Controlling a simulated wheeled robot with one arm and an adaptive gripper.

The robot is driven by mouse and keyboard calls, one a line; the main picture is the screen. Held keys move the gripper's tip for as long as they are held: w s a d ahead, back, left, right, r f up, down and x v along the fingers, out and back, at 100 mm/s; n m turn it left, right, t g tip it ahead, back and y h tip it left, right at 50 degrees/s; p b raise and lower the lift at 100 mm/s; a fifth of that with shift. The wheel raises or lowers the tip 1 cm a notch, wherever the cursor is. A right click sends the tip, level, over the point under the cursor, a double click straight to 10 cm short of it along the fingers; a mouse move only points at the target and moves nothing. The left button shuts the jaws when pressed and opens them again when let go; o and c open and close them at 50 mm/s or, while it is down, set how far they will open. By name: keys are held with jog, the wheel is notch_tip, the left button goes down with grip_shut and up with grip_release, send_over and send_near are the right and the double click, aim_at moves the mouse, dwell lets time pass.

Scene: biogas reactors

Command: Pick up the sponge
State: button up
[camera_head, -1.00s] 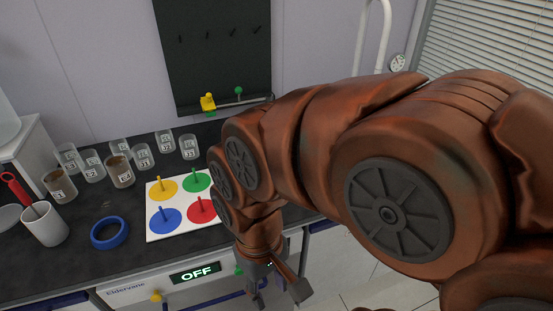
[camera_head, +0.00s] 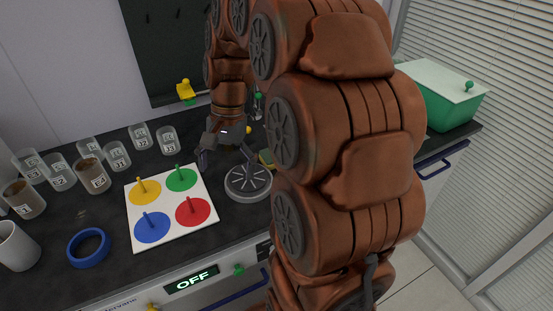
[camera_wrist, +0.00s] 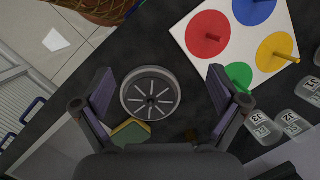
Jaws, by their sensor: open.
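The sponge (camera_wrist: 130,132), yellow with a green side, lies on the dark counter in the wrist view. It is beside a round grey slotted dish (camera_wrist: 150,94) and partly hidden by it or by my gripper's body. In the head view only a small part of the sponge (camera_head: 267,158) shows, behind the dish (camera_head: 248,182) and next to my arm. My gripper (camera_wrist: 160,82) is open and empty, its fingers spread to either side of the dish in the wrist view. In the head view my gripper (camera_head: 230,160) hangs pointing down above the counter near the dish.
A white board (camera_head: 190,235) with four coloured discs and pegs lies left of the dish. Several labelled beakers (camera_head: 93,175), a blue ring (camera_head: 89,247) and a white mug (camera_head: 15,248) stand farther left. A green box (camera_head: 445,105) with a white lid stands right.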

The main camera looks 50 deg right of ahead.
jog(key=w+d+f+m, duration=0.1)
jog(key=d+f+m, duration=0.1)
jog(key=d, duration=0.6)
jog(key=w+d+f+m+t+y+b, duration=0.1)
jog(key=w+d+f+m, duration=0.1)
jog(key=d+m, duration=0.3)
jog(key=w+d+f+m+t+b, duration=0.1)
jog(key=d+f+m, duration=0.1)
jog(key=d, duration=0.9)
jog(key=shift+w+d+m, duration=0.1)
jog(key=shift+w+m, duration=0.2)
jog(key=shift+m, duration=0.6)
jog(key=shift+p+x, duration=0.7)
jog(key=shift+x, duration=3)
jog(key=shift+w+f+y, duration=0.15)
jog(key=shift+f+y, duration=0.1)
jog(key=shift+y, duration=0.05)
jog(key=c, duration=0.9)
jog(key=shift+o, duration=0.2)
